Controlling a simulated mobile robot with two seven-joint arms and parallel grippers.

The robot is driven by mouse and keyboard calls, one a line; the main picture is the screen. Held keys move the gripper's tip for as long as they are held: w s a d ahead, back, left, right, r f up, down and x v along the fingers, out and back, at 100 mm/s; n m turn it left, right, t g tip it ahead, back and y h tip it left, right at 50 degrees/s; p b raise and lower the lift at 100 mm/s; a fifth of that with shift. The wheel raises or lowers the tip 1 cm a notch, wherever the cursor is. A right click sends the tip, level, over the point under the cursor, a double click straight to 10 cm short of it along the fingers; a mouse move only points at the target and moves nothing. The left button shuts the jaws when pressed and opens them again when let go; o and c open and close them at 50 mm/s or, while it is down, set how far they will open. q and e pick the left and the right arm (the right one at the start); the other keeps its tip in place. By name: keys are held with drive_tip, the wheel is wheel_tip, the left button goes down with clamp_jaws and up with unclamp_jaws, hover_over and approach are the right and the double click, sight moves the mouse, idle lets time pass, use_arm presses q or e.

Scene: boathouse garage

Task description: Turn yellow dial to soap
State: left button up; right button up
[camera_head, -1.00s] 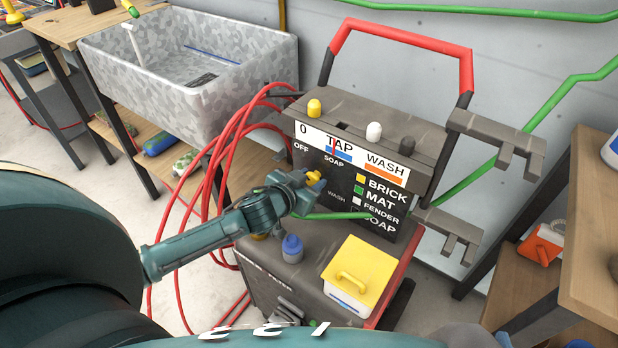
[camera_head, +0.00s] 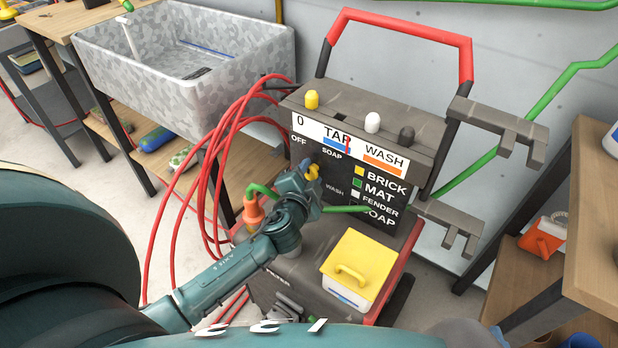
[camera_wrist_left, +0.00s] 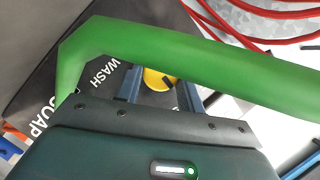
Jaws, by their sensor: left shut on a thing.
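The yellow dial (camera_head: 313,172) sits on the dark front panel (camera_head: 345,195) of the washer, among the OFF, SOAP and WASH labels. My left gripper (camera_head: 311,174) is shut on the dial, its forearm reaching up from the lower left. In the left wrist view, the yellow dial (camera_wrist_left: 158,79) lies between the two blue fingers, partly covered by a green bar or hose crossing in front. The dial's pointer is hidden, so I cannot tell its exact setting. A red needle (camera_head: 347,145) shows on the TAP strip. My right gripper is not in view.
A yellow-lidded box (camera_head: 352,262) stands on the washer base, right of my forearm. Red hoses (camera_head: 214,170) loop left of the panel, and an orange nozzle (camera_head: 253,211) stands beside my wrist. Grey hooks (camera_head: 497,125) jut out at right. A metal sink (camera_head: 185,65) is behind left.

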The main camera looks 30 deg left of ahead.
use_arm(q)
drive_tip(key=shift+m+y, duration=0.3)
drive_tip(key=shift+m, duration=0.1)
drive_tip(key=shift+d+b, duration=0.1)
drive_tip(key=shift+b, duration=0.2)
drive_tip(key=o, duration=1)
drive_tip(key=shift+c, duration=0.2)
drive_tip(key=v, duration=1.3)
drive_tip(key=shift+s+f, duration=0.15)
